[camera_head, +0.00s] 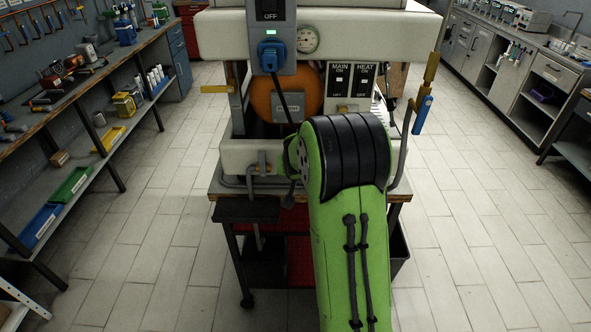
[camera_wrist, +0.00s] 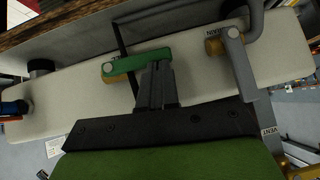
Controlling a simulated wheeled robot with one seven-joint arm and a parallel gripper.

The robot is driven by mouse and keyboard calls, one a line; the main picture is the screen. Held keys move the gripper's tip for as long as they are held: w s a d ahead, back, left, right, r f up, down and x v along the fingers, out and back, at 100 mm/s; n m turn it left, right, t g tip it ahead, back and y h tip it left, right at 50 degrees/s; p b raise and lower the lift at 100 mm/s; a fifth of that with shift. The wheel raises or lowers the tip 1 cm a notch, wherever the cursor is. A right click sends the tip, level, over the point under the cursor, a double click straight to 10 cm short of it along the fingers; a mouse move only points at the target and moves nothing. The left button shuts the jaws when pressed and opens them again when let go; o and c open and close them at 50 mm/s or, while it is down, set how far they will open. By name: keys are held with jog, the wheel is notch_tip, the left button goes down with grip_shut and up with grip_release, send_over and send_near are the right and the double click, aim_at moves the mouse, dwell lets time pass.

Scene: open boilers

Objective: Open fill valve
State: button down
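A green lever handle (camera_wrist: 125,64) on a brass valve stands out from the pale boiler panel (camera_wrist: 205,92) in the wrist view. Its label is not visible, so I cannot confirm that it is the fill valve. My gripper (camera_wrist: 157,64) has its two dark fingers close together, with the tips at the right end of the green handle. The handle does not appear to lie between the fingers; whether they touch it is unclear.
A grey lever (camera_wrist: 240,62) stands right of the green handle. A blue-handled valve (camera_head: 422,114) is on the boiler's right, a yellow handle (camera_head: 215,89) on its left. The boiler stands on a wheeled cart (camera_head: 243,212). Workbenches line both sides, with clear tiled floor between.

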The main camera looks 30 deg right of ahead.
jog(key=shift+w+r, duration=0.1)
jog(key=w+r+p+v, duration=0.1)
jog(key=w+p+v, duration=0.1)
jog(key=v, duration=1.1)
jog(key=shift+d+r, duration=0.2)
jog(key=shift+r, duration=0.15)
jog(key=s+a+n+g+y, duration=0.1)
jog(key=s+a+n+y, duration=0.1)
jog(key=s+a, duration=0.6)
jog(key=s+a+r+n+g+y, duration=0.1)
jog(key=s+a+n, duration=0.4)
jog(key=s, duration=1.2)
jog(key=a+y, duration=0.1)
jog(key=a, duration=0.3)
jog(key=shift+a+r, duration=0.2)
jog(key=shift+a, duration=0.05)
jog(key=shift+s+d, duration=0.1)
